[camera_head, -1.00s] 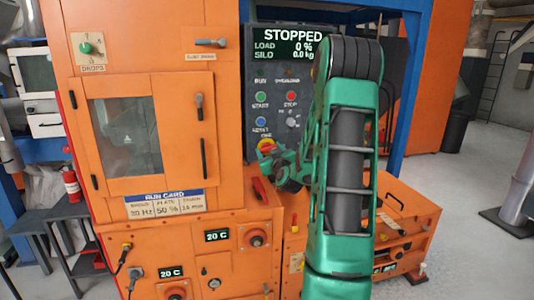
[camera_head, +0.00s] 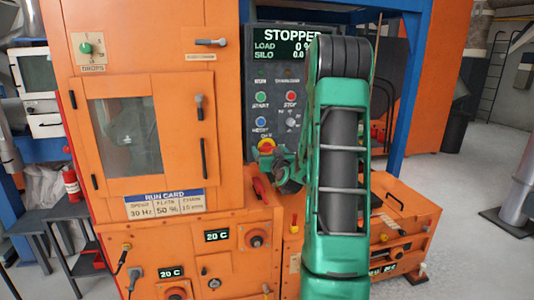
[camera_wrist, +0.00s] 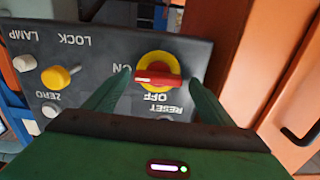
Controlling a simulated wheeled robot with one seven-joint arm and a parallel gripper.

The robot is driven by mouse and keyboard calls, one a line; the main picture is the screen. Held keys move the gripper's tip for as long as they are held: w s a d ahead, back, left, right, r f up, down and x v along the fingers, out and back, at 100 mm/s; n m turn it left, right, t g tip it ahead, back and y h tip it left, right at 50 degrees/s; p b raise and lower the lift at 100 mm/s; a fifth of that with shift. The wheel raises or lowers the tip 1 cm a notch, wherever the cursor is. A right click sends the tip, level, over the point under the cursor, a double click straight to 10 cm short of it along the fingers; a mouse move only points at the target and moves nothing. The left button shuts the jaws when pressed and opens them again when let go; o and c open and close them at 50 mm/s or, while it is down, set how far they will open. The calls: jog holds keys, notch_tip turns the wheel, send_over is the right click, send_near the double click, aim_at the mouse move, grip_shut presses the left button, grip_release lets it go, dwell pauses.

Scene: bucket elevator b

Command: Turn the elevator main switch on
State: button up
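The main switch (camera_head: 267,144) is a red handle on a yellow disc, low on the dark control panel (camera_head: 257,85). In the wrist view, where the labels appear upside down, the main switch (camera_wrist: 158,77) has its handle lying level across the disc, with one end towards the ON label and OFF printed below. My gripper (camera_wrist: 158,83) is open, one green finger on each side of the handle, with gaps visible. Whether the fingers reach the handle's depth is hard to tell. In the head view my gripper (camera_head: 272,158) is just below the switch, partly hidden by my arm.
The display (camera_head: 293,42) reads STOPPED, partly covered by my arm. Start, stop and reset buttons sit above the switch. An orange cabinet (camera_head: 225,150) stands close on the left.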

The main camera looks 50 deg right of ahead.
jog(key=v, duration=1)
jog(key=shift+s+a, duration=0.2)
jog(key=shift+a, duration=0.05)
dwell(0.6)
jog(key=w+a+f+n+y, duration=0.1)
jog(key=w+a+n+y, duration=0.15)
jog(key=a, duration=0.35)
jog(key=w+a+f+n+y, duration=0.1)
jog(key=a+f+n+y, duration=0.2)
jog(key=a, duration=0.4)
jog(key=s+a+f+n+g+y, duration=0.1)
jog(key=s+a+f+g+y, duration=0.3)
jog(key=a, duration=0.3)
jog(key=s+a+m+g, duration=0.1)
jog(key=s+g, duration=0.3)
jog(key=s, duration=0.5)
jog(key=s+a+r+m+g, duration=0.1)
jog(key=s+a+m+g, duration=0.1)
jog(key=s, duration=0.7)
jog(key=s+a+m+g, duration=0.1)
jog(key=s+m+g, duration=0.2)
jog(key=s, duration=0.6)
jog(key=g, duration=0.2)
jog(key=shift+s+a+r+g, duration=0.2)
jog(key=shift+s+a+g, duration=0.1)
jog(key=shift+s+a, duration=0.05)
